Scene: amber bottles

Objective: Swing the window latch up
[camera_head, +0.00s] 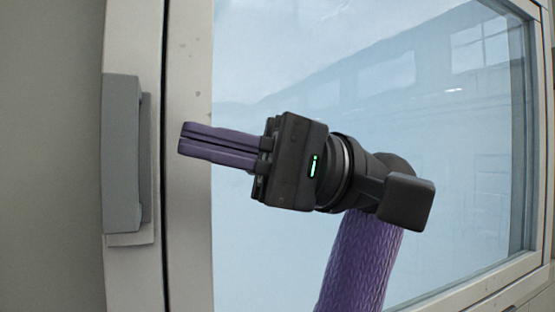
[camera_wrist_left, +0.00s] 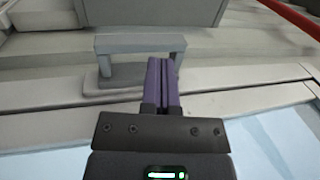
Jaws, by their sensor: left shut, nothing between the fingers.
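The window latch (camera_head: 122,155) is a grey, upright bar on a paler backing plate (camera_head: 146,165), on the left side of the window frame in the head view. In the left wrist view a grey bar-shaped handle (camera_wrist_left: 125,45), which looks like this latch, stands off the frame just beyond the fingertips. My left gripper (camera_head: 181,138) is shut and empty, its purple fingers pointing left toward the latch. In the head view a gap shows between fingertips and latch. In the wrist view the fingertips (camera_wrist_left: 162,62) overlap the handle's right end; I cannot tell whether they touch.
The pale window frame (camera_head: 187,240) runs upright beside the latch. The large glass pane (camera_head: 265,60) lies behind my left gripper and arm. A plain grey wall (camera_head: 50,150) is at the far left. In the wrist view a red strip (camera_wrist_left: 295,15) crosses the top right corner.

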